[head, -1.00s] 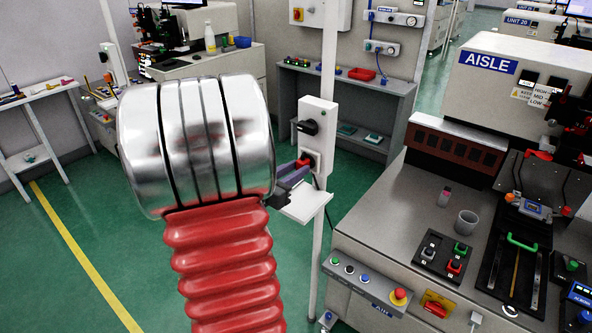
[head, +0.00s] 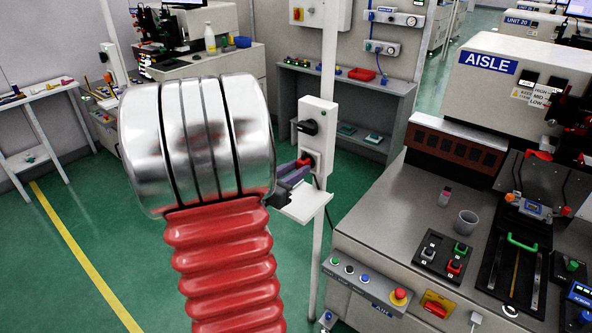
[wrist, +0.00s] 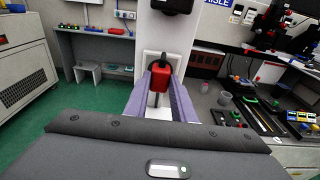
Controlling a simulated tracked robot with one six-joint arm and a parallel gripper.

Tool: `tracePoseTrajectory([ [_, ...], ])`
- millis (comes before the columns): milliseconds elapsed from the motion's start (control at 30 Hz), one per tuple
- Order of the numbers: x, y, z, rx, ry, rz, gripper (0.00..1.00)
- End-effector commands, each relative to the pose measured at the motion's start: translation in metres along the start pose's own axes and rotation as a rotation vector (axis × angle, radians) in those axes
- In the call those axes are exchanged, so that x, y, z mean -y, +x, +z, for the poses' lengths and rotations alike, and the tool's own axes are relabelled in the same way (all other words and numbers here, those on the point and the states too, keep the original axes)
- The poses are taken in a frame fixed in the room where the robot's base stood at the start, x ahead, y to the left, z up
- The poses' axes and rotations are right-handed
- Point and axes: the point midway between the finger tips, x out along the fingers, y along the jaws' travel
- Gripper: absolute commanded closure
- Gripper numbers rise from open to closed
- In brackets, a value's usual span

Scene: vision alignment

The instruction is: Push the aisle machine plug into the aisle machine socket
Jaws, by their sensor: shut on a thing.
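The aisle machine plug is a red block (wrist: 159,84) with a dark cord below it. It sits between the two purple fingers of my gripper (wrist: 161,88), which is shut on it. In the wrist view the plug is in front of a white socket plate (wrist: 149,60) on a pale post. The plug hides the socket's face, so I cannot tell how far in it is. In the head view the gripper (head: 297,171) holds the plug (head: 308,159) at the lower part of the white box (head: 318,113); my arm hides part of the gripper.
A black rotary switch (head: 308,127) sits just above the plug. A small white shelf (head: 307,204) is below it. The AISLE machine (head: 480,110) and its bench, with a grey cup (head: 467,222), stand at right. Green floor is open at left.

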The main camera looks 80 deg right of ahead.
Motion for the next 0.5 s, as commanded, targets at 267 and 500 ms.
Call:
tracePoseTrajectory([
  [267, 0.0001, 0.0041, 0.0005, 0.0, 0.0, 0.0, 0.97],
  [500, -0.0002, 0.0074, 0.001, 0.001, 0.0, 0.0, 0.97],
])
